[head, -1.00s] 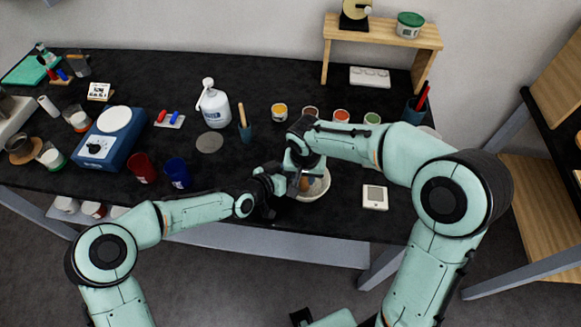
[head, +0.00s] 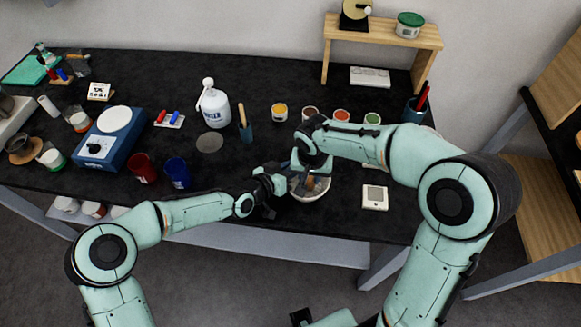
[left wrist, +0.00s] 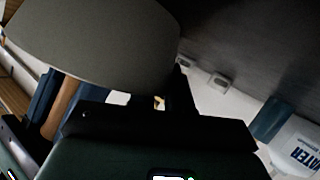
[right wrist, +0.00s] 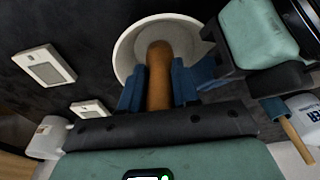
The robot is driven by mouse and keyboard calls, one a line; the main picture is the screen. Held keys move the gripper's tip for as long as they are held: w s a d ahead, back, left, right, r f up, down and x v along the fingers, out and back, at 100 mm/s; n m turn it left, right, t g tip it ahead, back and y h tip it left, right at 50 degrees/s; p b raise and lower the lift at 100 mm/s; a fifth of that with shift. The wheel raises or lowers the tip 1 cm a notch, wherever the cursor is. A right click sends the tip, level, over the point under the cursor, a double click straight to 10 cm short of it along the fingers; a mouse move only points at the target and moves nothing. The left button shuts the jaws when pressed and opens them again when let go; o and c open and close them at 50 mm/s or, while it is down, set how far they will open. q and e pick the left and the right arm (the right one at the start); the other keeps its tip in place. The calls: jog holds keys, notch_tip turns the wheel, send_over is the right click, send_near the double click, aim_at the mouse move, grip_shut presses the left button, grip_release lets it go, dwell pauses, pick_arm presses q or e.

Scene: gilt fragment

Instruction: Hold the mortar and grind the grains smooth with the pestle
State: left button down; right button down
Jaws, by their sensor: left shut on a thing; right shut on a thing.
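The white mortar (head: 312,195) stands on the black table near its front edge, partly hidden by my arms. My left gripper (head: 283,183) is at its left side, shut on the mortar's wall; the mortar's outside (left wrist: 95,40) fills the upper left of the left wrist view. My right gripper (right wrist: 158,88) is above the mortar, its blue fingers shut on the brown wooden pestle (right wrist: 159,70). The pestle points down into the mortar bowl (right wrist: 128,50). The grains cannot be made out.
A white square device (head: 375,197) lies right of the mortar. Red (head: 142,167) and blue (head: 177,172) cups stand to the left. Several small colour jars (head: 342,116) and a white water bottle (head: 213,104) stand behind.

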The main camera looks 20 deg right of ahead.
pick_arm(q)
jog(key=shift+s+f, duration=0.15)
jog(key=shift+f, duration=0.1)
pick_arm(e)
jog(key=shift+w+a+r, duration=0.15)
jog(key=shift+a+r, duration=0.05)
jog(key=shift+r, duration=0.4)
jog(key=shift+w+a+r, duration=0.1)
jog(key=shift+a+r, duration=0.1)
jog(key=shift+r, duration=0.4)
pick_arm(q)
jog(key=c, duration=1.1)
grip_release()
jog(key=shift+o, duration=0.6)
jog(key=shift+r, duration=0.1)
